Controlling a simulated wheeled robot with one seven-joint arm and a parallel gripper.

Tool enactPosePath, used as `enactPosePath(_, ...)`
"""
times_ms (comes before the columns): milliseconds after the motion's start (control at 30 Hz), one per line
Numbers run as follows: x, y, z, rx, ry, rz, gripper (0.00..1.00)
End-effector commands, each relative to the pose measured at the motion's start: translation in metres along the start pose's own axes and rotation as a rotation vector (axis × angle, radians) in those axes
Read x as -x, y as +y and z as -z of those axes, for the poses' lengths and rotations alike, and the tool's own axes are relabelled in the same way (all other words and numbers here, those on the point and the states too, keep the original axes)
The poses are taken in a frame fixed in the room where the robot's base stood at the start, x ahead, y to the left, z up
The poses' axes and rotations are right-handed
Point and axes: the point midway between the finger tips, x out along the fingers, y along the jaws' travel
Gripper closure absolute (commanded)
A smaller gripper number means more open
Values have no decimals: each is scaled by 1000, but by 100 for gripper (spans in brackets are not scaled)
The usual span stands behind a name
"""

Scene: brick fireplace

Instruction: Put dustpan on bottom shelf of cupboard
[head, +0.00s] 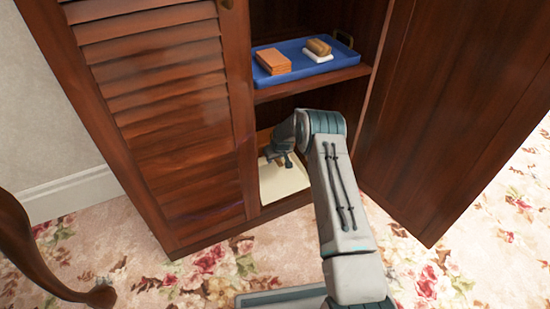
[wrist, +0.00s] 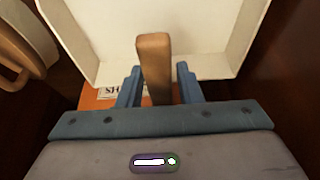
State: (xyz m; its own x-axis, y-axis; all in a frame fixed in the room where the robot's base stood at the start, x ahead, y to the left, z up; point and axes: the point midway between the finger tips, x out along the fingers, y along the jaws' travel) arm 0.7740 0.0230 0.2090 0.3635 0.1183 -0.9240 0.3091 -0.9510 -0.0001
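The cream dustpan (head: 284,182) lies low inside the cupboard (head: 310,88), on its bottom shelf as far as I can see. In the wrist view its pale pan (wrist: 205,25) fills the top, and its brown wooden handle (wrist: 154,62) points toward my gripper. My gripper (head: 282,160) is inside the bottom compartment. In the wrist view the fingers (wrist: 159,88) stand on either side of the handle, with small gaps showing, so the gripper looks open and not clamped. My arm hides part of the bottom compartment.
The shelf above holds a blue tray (head: 293,76) with a reddish-brown block (head: 273,62) and a brush-like item (head: 319,47). The right door (head: 455,110) is open; the louvred left door (head: 160,90) is shut. An orange item (wrist: 100,98) and a round wooden item (wrist: 22,45) lie near the dustpan.

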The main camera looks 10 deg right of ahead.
Motion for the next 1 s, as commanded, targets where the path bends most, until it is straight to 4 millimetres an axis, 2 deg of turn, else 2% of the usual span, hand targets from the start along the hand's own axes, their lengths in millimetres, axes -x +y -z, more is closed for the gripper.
enactPosePath(367, 5, 0, 2, 0, 2, -1, 59)
enactPosePath(733, 65, 0, 4, 0, 1, 0, 59)
enactPosePath(1000, 79, 0, 2, 0, 1, 0, 59)
